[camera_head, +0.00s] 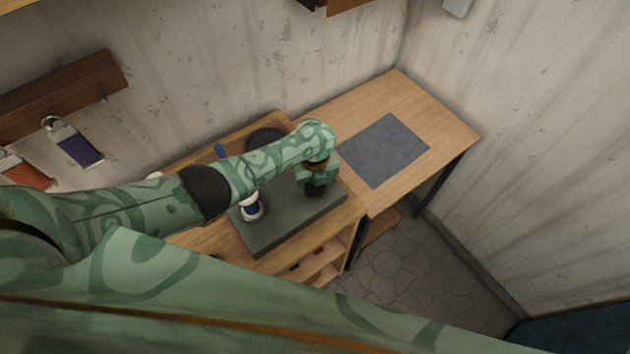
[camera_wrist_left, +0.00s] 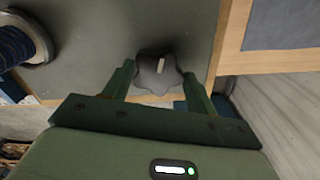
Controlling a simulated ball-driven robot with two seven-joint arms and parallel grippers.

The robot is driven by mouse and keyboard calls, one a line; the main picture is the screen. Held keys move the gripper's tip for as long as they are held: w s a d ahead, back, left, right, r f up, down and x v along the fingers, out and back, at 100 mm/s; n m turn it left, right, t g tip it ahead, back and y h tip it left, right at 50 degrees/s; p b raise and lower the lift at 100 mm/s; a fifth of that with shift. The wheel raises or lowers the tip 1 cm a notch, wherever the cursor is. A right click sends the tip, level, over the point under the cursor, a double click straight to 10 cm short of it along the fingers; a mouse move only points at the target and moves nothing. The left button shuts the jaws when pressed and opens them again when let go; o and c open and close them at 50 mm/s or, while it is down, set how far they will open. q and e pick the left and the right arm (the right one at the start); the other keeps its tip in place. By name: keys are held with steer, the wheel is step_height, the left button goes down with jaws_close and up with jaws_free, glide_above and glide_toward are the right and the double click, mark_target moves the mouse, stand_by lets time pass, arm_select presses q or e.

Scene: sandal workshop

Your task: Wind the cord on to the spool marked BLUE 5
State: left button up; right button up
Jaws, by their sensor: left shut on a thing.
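A spool (camera_head: 251,207) with dark blue cord and pale flanges is on the grey-green block (camera_head: 262,238) on the bench. It also shows at the left edge of the left wrist view (camera_wrist_left: 14,44). No marking on it is readable. My left gripper (camera_head: 316,189) is over the right part of the block, to the right of the spool. In the left wrist view its fingers are shut on a dark star-shaped knob (camera_wrist_left: 158,75) with a pale mark on top. My arm hides part of the bench behind the spool. My right gripper is out of view.
A side table with a grey mat (camera_head: 385,150) adjoins the bench on the right and is clear. Purple (camera_head: 77,147) and orange (camera_head: 25,171) hanks hang below a wooden wall rail (camera_head: 62,95) at left. A shelf with small items (camera_head: 318,262) is under the bench.

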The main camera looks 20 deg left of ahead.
arm_select(q)
steer(key=o, duration=1)
step_height(320, 180, up, 16)
steer(key=p, duration=0.6)
steer(key=shift+r, duration=0.2)
